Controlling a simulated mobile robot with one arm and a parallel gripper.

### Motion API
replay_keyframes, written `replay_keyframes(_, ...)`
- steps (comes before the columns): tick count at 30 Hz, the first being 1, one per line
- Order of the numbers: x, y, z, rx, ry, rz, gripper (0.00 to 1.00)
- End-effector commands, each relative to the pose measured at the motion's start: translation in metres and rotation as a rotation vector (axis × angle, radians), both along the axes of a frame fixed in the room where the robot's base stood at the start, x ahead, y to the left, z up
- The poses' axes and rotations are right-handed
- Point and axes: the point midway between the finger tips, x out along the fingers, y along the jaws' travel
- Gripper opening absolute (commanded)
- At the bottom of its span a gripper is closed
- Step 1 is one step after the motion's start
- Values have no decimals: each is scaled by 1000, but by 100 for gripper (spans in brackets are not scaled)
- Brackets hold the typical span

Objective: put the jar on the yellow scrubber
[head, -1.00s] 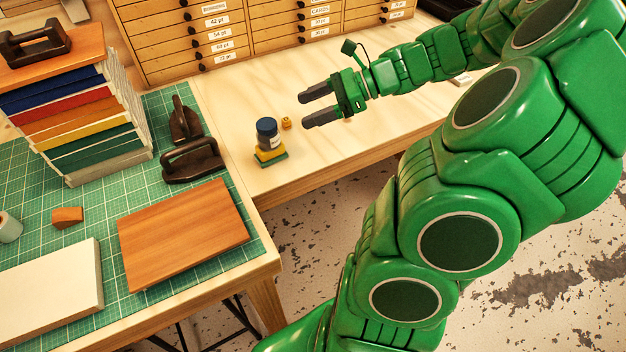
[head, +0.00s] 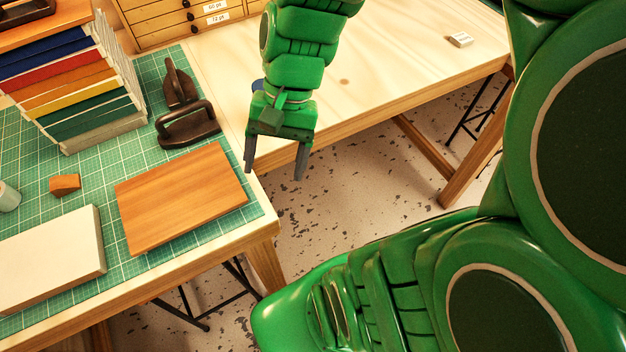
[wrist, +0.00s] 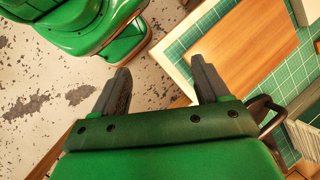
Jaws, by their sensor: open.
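My gripper (head: 275,172) is open and empty, pointing down past the front edge of the back table, with bare floor behind its fingertips in the head view. In the wrist view its two fingers (wrist: 160,75) are spread with nothing between them. The rest of the jar and the yellow scrubber are hidden there by my arm. Neither shows in the wrist view.
A green cutting mat (head: 95,212) on the left table holds a wooden board (head: 180,198), dark metal tools (head: 188,126) and a stack of colored boards (head: 75,100). A small white block (head: 460,40) lies on the back table.

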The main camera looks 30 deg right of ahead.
Motion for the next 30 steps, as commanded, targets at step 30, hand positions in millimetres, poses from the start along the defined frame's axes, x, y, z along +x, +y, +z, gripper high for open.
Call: replay_keyframes(30, -73, -31, 5, -273, -156, 520, 75)
